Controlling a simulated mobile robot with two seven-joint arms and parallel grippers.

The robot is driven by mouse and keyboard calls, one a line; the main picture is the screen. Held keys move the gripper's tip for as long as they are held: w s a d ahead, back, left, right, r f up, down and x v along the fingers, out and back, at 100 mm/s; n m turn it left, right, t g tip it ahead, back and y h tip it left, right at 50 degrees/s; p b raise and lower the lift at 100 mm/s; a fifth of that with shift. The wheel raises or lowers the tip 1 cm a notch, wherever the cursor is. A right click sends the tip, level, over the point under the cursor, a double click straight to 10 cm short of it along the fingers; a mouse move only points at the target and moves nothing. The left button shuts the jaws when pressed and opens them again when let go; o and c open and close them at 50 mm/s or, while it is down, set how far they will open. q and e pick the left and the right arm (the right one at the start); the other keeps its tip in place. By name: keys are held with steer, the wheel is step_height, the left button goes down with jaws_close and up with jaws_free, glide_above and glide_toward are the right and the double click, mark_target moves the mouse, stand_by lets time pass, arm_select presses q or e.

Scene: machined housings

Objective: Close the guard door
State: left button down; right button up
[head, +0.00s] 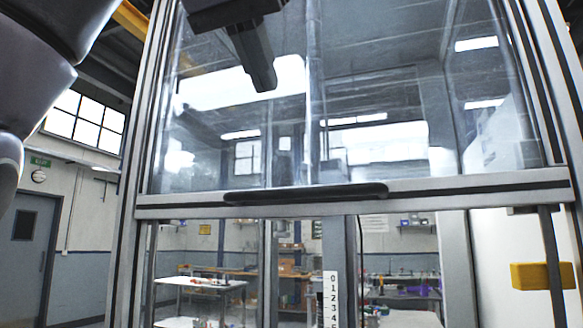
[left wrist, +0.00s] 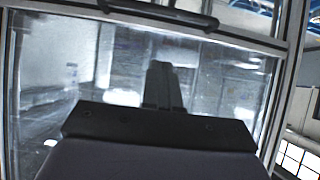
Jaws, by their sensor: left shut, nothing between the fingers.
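The guard door is a clear panel (head: 390,110) in a grey metal frame, with a bottom rail and a long black handle (head: 305,194) on it. The door is up, and open space shows below its bottom rail. My left gripper (head: 264,84) comes in from the top, in front of the panel, fingers together and pointing down. It is above the handle and apart from it. In the left wrist view the closed fingers (left wrist: 162,70) show against the panel, and the handle (left wrist: 160,12) is at the top edge. My right gripper is not in view.
Upright metal posts (head: 125,215) flank the door. A numbered scale strip (head: 331,300) stands below the rail, and a yellow block (head: 542,276) is at the right. Benches (head: 200,284) with small items show through the opening. A grey room door (head: 28,240) is at the far left.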

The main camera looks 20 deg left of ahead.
arm_select(q)
steer(key=s+f+x, duration=0.1)
steer(key=f+x, duration=0.1)
steer(key=x, duration=1)
steer(key=shift+s+f, duration=0.2)
steer(key=shift+f, duration=0.05)
steer(key=shift+f, duration=0.15)
